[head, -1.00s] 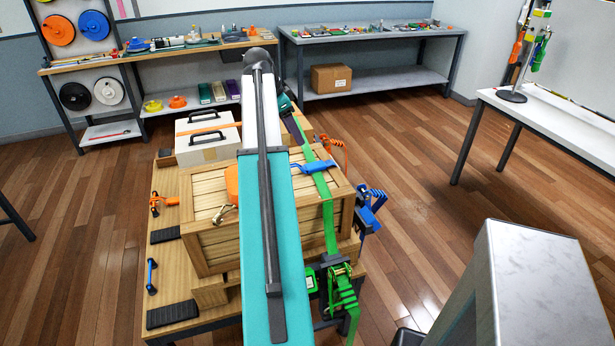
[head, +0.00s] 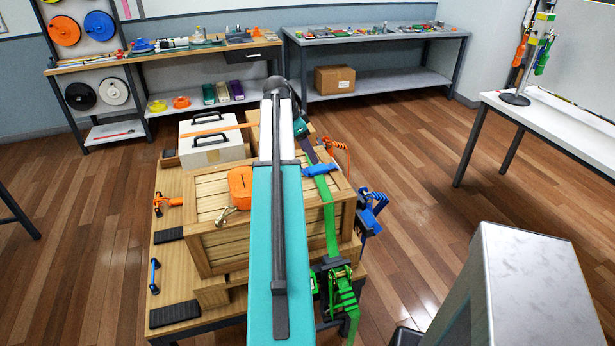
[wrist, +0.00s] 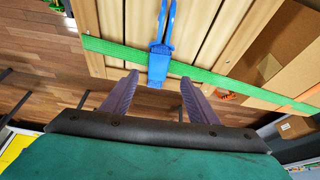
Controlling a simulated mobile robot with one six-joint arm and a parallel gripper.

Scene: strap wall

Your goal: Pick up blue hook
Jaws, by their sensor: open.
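The blue hook (head: 320,170) lies on the wooden crate's top over the green strap (head: 329,215). My arm hides its left part in the head view. In the wrist view the blue hook (wrist: 160,58) points upward and crosses the green strap (wrist: 115,51). Its near blocky end lies in line with the gap between my fingertips. My gripper (wrist: 159,80) is open, with one finger on each side of that end in the picture. I cannot tell the height between fingers and hook, and no contact shows. The head view does not show the fingers clearly.
The wooden crate (head: 220,246) stands on a table with a white case (head: 210,150). A blue ratchet (head: 370,212) and green ratchet (head: 340,290) hang at the right. A small blue-handled piece (head: 153,275) lies at left.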

